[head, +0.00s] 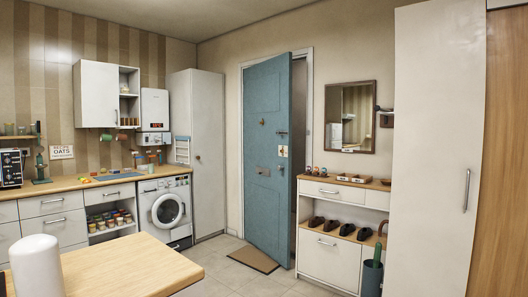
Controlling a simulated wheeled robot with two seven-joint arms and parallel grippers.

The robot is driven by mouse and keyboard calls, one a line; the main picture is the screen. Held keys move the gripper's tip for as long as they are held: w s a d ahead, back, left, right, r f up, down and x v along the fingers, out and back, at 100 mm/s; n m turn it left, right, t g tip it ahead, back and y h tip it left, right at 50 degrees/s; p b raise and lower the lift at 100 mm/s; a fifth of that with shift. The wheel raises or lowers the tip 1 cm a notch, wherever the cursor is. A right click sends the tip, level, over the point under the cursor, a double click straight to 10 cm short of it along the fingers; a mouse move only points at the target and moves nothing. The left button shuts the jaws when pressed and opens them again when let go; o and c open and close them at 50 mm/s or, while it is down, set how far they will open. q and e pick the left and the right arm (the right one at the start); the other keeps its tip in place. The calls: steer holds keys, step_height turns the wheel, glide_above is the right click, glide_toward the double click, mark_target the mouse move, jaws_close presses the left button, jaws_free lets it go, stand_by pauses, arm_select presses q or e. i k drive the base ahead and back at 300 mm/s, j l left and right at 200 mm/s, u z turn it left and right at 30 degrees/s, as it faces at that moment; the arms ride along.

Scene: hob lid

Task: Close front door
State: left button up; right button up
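The front door (265,150) is a blue panelled door in the back wall. It stands ajar, swung into the room, with a dark gap between its right edge and the white frame (309,75). It has a knocker-like fitting, a letter plate and a small white notice on its face. A brown doormat (253,260) lies on the floor in front of it. Neither of my grippers shows in the head view.
A wooden-topped table (125,262) with a white cylinder (37,265) fills the lower left. A shoe cabinet (328,257) stands right of the door, and a tall white cupboard (433,150) further right. Tiled floor (225,280) between table and cabinet is clear.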

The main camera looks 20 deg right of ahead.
mark_target(267, 85)
steer(key=i+l+z, duration=0.8)
steer(key=i, duration=0.15)
steer(key=i+l+z, duration=0.15)
steer(key=i+z, duration=0.65)
steer(key=i, duration=0.25)
steer(key=i+j+u, duration=0.1)
steer(key=i+u, duration=0.2)
steer(key=i, duration=0.25)
steer(key=i+l+u, duration=0.1)
steer(key=i+u, duration=0.2)
steer(key=i, duration=0.25)
steer(key=i+l+u, duration=0.25)
steer(key=i, duration=0.3)
steer(key=j, duration=0.1)
